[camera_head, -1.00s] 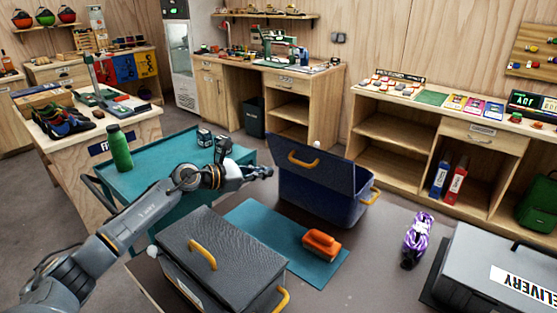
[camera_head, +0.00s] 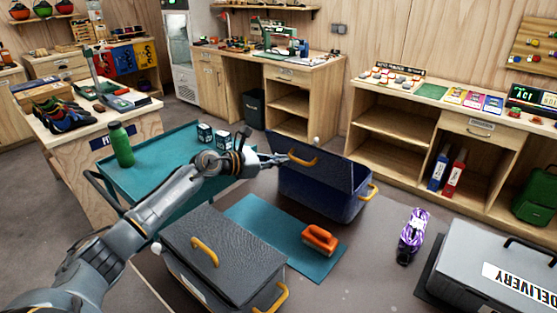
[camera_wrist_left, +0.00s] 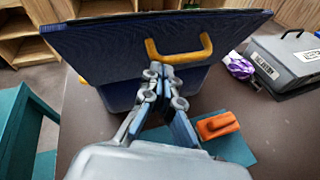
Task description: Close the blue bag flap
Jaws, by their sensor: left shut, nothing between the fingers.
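The blue bag (camera_head: 308,192) stands beyond the teal mat. Its flap (camera_head: 338,171) is raised and tilted, with a yellow handle (camera_head: 302,158) on the face toward me. The flap also shows in the left wrist view (camera_wrist_left: 110,50), its handle (camera_wrist_left: 180,52) just beyond the fingertips. My left gripper (camera_head: 283,160) is shut and empty at the left part of the flap, close to the handle. In the wrist view its fingertips (camera_wrist_left: 158,70) overlap the handle's left end; I cannot tell whether they touch. My right gripper is not in view.
A closed grey bag (camera_head: 225,250) stands in front, below my left arm. An orange brush (camera_head: 320,240) lies on the teal mat (camera_head: 270,228). A purple rope bundle (camera_head: 413,232) and a grey delivery case (camera_head: 490,265) stand right. A teal cart (camera_head: 155,175) is left.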

